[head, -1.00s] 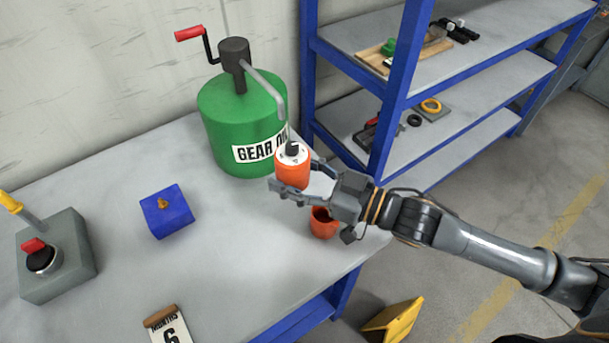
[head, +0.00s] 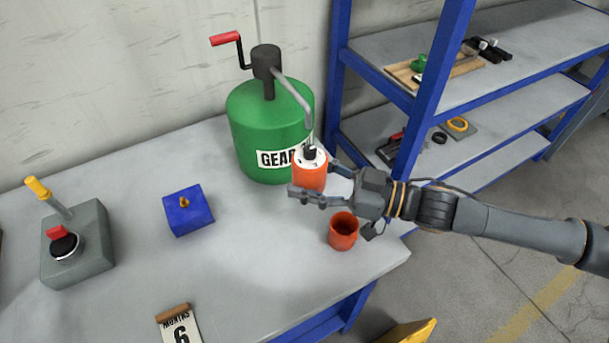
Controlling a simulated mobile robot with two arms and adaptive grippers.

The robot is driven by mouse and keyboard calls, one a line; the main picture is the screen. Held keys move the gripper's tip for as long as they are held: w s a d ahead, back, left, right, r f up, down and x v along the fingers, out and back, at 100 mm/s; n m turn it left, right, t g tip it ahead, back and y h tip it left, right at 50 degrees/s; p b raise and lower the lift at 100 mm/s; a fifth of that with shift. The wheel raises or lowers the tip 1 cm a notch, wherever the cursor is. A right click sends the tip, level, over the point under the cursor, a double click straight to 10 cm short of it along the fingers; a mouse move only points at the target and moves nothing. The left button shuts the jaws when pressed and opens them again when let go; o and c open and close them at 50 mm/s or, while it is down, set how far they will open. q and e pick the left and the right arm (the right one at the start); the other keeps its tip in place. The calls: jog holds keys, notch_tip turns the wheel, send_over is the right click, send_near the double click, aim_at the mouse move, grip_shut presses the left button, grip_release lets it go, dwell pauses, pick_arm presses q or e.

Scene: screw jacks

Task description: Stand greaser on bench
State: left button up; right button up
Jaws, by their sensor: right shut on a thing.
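The greaser (head: 308,177), an orange cylinder with a white top and a black tip, is upright in my right gripper (head: 314,182). The gripper's fingers are shut around its sides. It is in front of the green gear oil can and covers part of the can's label. I cannot tell whether its base touches the grey bench (head: 250,255), as the fingers hide its lower part. An open orange cup (head: 343,232) stands on the bench below the right gripper, near the bench's right edge. My left gripper is not in view.
The green gear oil can (head: 258,125) has a crank and spout. A blue block (head: 188,212) and a grey switch box (head: 88,245) stand to the left. A blue shelf rack (head: 425,80) stands beyond. The middle bench is clear.

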jog(key=shift+s+d+n+g+y, duration=0.15)
jog(key=shift+d+n+g, duration=0.2)
jog(key=shift+n+g, duration=0.35)
jog(key=shift+s+d+n+g+y, duration=0.15)
jog(key=shift+d+n+g, duration=0.25)
jog(key=shift+g, duration=0.55)
jog(key=shift+s+d+n+g+y, duration=0.1)
jog(key=shift+d+n+g+y, duration=0.15)
jog(key=shift+n+g, duration=0.5)
